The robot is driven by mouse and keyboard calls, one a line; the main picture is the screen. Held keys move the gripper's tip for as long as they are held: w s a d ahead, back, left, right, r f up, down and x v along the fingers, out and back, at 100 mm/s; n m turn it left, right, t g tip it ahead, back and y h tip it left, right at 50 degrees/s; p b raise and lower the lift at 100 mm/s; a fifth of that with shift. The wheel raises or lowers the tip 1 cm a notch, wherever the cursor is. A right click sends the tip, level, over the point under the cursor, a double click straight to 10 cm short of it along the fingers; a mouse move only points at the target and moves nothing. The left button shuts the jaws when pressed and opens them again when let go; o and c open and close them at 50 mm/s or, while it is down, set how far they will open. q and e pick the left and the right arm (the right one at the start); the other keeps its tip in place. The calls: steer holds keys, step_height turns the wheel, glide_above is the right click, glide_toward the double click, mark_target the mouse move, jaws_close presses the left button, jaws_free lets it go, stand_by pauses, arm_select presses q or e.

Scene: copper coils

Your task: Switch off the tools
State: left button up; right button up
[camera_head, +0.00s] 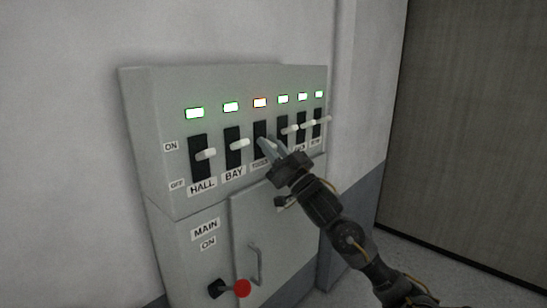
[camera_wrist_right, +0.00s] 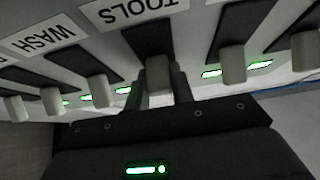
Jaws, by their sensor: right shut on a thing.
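My left gripper is not in view.
HALL (camera_head: 206,154) and BAY (camera_head: 239,143) levers stand left of the TOOLS switch. Several more levers lie close on the right, including WASH, under green lamps. The wall (camera_head: 60,150) at left is bare.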

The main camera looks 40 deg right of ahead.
steer(key=t+b, duration=0.1)
steer(key=f+t+b, duration=0.1)
steer(key=b, duration=0.1)
steer(key=shift+w+f, duration=0.15)
steer(key=shift+f, duration=0.1)
steer(key=shift+r+t+b, duration=0.1)
steer(key=shift+t+b, duration=0.2)
steer(key=shift+b, duration=0.2)
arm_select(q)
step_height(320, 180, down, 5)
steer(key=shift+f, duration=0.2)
arm_select(e)
steer(key=shift+r, duration=0.1)
steer(key=o, duration=1)
